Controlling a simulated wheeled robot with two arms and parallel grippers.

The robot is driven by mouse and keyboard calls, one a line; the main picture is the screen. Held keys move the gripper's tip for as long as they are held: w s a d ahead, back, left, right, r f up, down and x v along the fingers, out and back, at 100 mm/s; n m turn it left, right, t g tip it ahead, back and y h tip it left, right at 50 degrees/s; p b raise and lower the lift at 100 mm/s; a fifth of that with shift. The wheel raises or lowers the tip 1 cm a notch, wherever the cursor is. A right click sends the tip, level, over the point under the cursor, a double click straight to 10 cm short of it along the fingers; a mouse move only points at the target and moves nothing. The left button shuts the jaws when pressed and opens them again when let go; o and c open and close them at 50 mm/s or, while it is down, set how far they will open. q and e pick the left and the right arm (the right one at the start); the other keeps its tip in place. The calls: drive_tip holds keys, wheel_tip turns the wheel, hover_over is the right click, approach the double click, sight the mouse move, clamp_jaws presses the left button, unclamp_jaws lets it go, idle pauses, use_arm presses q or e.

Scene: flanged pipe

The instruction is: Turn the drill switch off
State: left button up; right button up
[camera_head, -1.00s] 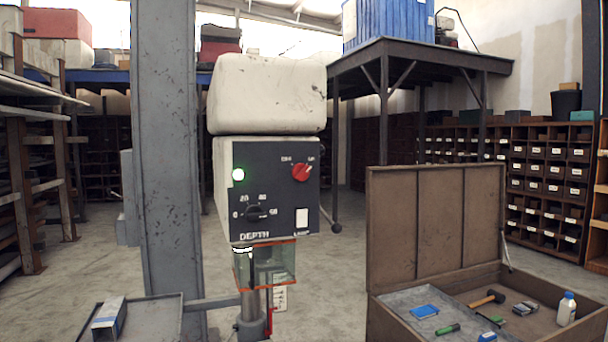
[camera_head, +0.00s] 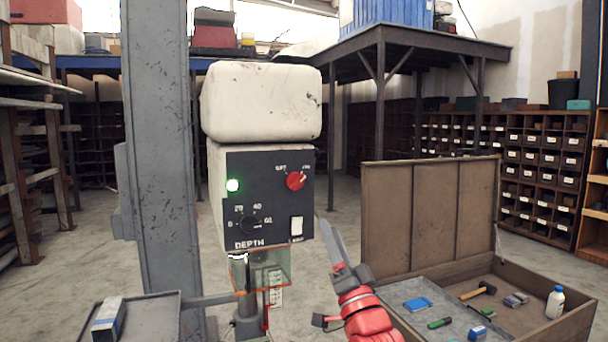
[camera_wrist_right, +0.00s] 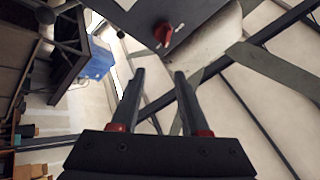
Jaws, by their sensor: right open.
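The drill's dark control panel (camera_head: 268,213) faces me on the pale drill head (camera_head: 262,103). The red switch (camera_head: 296,181) is at the panel's upper right, its white mark pointing up and right. A green lamp (camera_head: 233,185) glows at the upper left. My right gripper (camera_head: 328,228) is to the right of the panel and below the switch, apart from both in the picture. In the right wrist view, my gripper (camera_wrist_right: 159,75) is open and empty, and the red switch (camera_wrist_right: 163,33) shows beyond its fingertips. My left gripper is not in view.
A grey column (camera_head: 160,170) stands left of the drill head. A clear guard (camera_head: 265,268) hangs below the panel. An open wooden case (camera_head: 430,215) with several tools is at the right. A small tray (camera_head: 160,318) is at the lower left.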

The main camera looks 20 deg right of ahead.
sight(299, 183)
drive_tip(key=s+a+r+g+p, duration=0.3)
drive_tip(key=s+r+g+p, duration=0.1)
drive_tip(key=s+r+g, duration=0.4)
drive_tip(key=shift+n+t, duration=0.3)
drive_tip(key=w+p, duration=0.5)
drive_tip(key=w, duration=0.1)
drive_tip(key=w+p, duration=0.4)
drive_tip(key=w, duration=0.1)
drive_tip(key=w+p, duration=0.5)
drive_tip(key=w, duration=0.1)
drive_tip(key=shift+w+d+r+p, duration=0.1)
drive_tip(key=shift+w+r+p, duration=0.2)
drive_tip(key=shift+w+r, duration=0.1)
drive_tip(key=shift+w+f, duration=0.2)
drive_tip(key=shift+w, duration=0.3)
clamp_jaws()
